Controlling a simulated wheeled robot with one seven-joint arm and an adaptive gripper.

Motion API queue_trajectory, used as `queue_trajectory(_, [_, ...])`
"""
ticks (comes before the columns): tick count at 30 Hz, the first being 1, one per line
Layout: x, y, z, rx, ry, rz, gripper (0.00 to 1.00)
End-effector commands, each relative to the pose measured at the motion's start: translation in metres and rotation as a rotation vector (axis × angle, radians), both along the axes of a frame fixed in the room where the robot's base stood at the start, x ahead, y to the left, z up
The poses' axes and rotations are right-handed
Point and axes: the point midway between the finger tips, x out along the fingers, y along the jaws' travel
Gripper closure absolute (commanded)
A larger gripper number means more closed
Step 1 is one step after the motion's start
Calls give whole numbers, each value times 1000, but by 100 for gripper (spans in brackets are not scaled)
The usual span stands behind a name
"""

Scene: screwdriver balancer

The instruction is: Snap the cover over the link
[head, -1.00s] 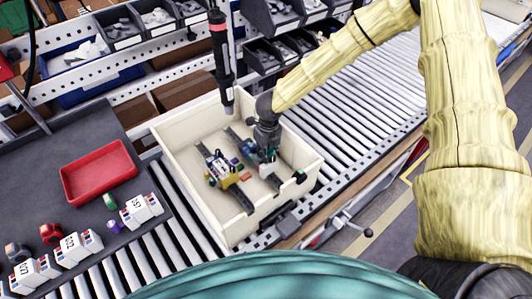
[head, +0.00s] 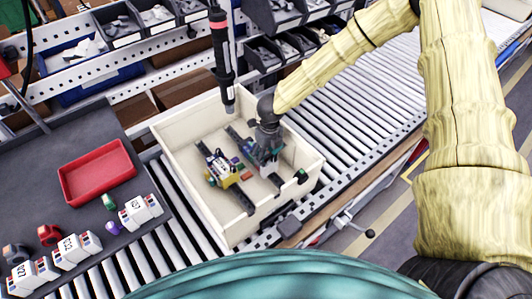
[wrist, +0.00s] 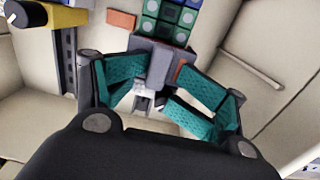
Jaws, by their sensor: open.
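A cream bin (head: 185,180) holds two dark rails with parts mounted on them. My gripper (head: 267,162) is down inside the bin, at the right-hand rail (head: 236,137). In the wrist view my gripper (wrist: 160,68) is open, with teal finger pads on both sides of a grey block (wrist: 152,62). A green-and-dark part with round spots (wrist: 170,20) is just beyond the block. I cannot tell whether the pads touch the block. I cannot tell which small part is the cover or the link; my gripper hides part of the right-hand rail.
The left-hand rail carries a yellow-and-blue assembly (head: 221,172). An orange piece (wrist: 122,19) lies on the bin floor. A screwdriver (head: 222,60) hangs over the bin's back. A red tray (head: 98,172) and several white boxes are on the left table. The bin walls surround my gripper.

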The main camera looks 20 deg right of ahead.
Motion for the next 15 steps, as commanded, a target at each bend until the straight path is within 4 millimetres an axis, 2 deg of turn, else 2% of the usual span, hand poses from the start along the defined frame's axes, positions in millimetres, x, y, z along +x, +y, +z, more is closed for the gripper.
queue_trajectory(1, [-3,-5,-6,-8,8,-3,54])
queue_trajectory(15, [-2,-4,-1,-7,5,-1,54])
